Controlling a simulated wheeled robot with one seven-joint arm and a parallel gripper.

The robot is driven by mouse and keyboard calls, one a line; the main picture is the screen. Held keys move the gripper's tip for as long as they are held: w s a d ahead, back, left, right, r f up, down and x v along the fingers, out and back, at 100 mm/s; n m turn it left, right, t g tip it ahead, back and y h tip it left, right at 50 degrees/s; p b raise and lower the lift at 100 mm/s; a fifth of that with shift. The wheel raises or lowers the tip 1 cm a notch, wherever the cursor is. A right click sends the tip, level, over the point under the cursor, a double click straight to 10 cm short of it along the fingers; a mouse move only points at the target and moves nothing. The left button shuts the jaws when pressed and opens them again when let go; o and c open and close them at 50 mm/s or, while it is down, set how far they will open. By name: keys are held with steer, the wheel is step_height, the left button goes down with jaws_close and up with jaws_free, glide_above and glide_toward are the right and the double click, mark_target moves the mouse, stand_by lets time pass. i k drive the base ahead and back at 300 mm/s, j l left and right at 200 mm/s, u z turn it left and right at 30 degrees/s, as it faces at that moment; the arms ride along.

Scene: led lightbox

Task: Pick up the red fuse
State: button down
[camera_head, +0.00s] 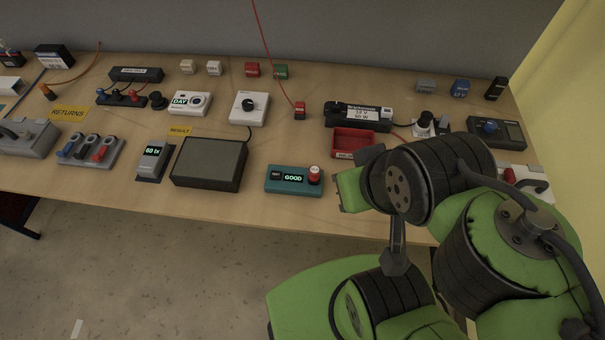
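A small red block (252,69) with a pale label stands at the back of the bench, between a white block and a green block; it looks like the red fuse. A second small red piece (300,110) sits nearer the middle, at the lower end of a thin red wire. My green and black arm fills the lower right and reaches over the bench's front edge. I cannot make out my gripper's fingers. Both red pieces are well apart from my arm, and nothing hides them.
White blocks (214,68) and a green block (281,72) stand near the red block. In front are a white dial box (249,108), a red tray (352,143), a dark-screened box (209,164) and a teal "GOOD" box (292,180). A grey wall (330,30) rises behind.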

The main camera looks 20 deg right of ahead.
mark_target(314, 171)
steer(key=i+j, duration=0.1)
steer(key=j, duration=0.3)
steer(key=i+j+z, duration=0.15)
steer(key=j, duration=0.65)
steer(key=i+z, duration=0.05)
